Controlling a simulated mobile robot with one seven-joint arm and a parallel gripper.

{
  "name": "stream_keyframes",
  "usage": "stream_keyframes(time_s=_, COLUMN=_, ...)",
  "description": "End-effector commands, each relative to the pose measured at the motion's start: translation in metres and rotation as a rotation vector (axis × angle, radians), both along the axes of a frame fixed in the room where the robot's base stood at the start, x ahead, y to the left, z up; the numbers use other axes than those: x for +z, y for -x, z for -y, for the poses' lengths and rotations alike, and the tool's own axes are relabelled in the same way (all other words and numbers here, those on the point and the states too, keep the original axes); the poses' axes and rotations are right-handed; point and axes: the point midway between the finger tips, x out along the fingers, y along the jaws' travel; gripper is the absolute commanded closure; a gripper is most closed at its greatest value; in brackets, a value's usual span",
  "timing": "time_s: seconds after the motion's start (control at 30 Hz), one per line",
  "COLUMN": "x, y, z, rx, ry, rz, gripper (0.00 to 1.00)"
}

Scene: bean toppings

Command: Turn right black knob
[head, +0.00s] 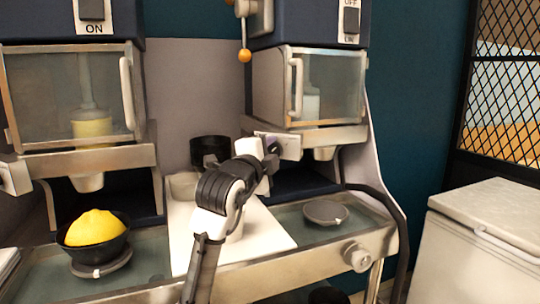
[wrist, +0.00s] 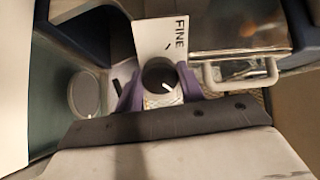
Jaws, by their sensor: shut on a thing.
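The black knob (wrist: 158,76) shows in the wrist view between the purple fingers of my gripper (wrist: 160,90). It is round and dark, with a short white pointer line near its lower right edge. A white label reading "FINE" (wrist: 160,38) is beside it, with a short dark mark under the word. My gripper is shut on the knob. In the head view my gripper (head: 268,147) is at the front of the right machine, below its clear chamber (head: 308,85). The knob is hidden there behind my gripper and arm.
A grey round plate (head: 325,212) lies on the right tray; it also shows in the wrist view (wrist: 86,93). A black bowl with a yellow heap (head: 95,228) sits under the left machine. A black container (head: 210,150) stands behind my arm. A white chest (head: 480,240) is at right.

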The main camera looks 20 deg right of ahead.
Motion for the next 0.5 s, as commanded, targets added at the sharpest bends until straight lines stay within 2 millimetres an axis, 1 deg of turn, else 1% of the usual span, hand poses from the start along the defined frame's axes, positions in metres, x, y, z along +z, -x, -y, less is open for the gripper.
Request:
stream_keyframes(time_s=0.03, x=-0.0029, y=0.0008, z=0.0018, rx=-0.004, ry=-0.008, rz=-0.002, gripper=0.84)
stream_keyframes(time_s=0.37, x=-0.003, y=0.001, z=0.002, rx=-0.005, ry=-0.009, rz=-0.002, gripper=0.84)
stream_keyframes(time_s=0.4, x=-0.0031, y=0.001, z=0.002, rx=-0.005, ry=-0.009, rz=-0.002, gripper=0.58)
stream_keyframes(time_s=0.5, x=-0.0025, y=0.0009, z=0.0017, rx=-0.004, ry=-0.008, rz=0.0, gripper=0.45)
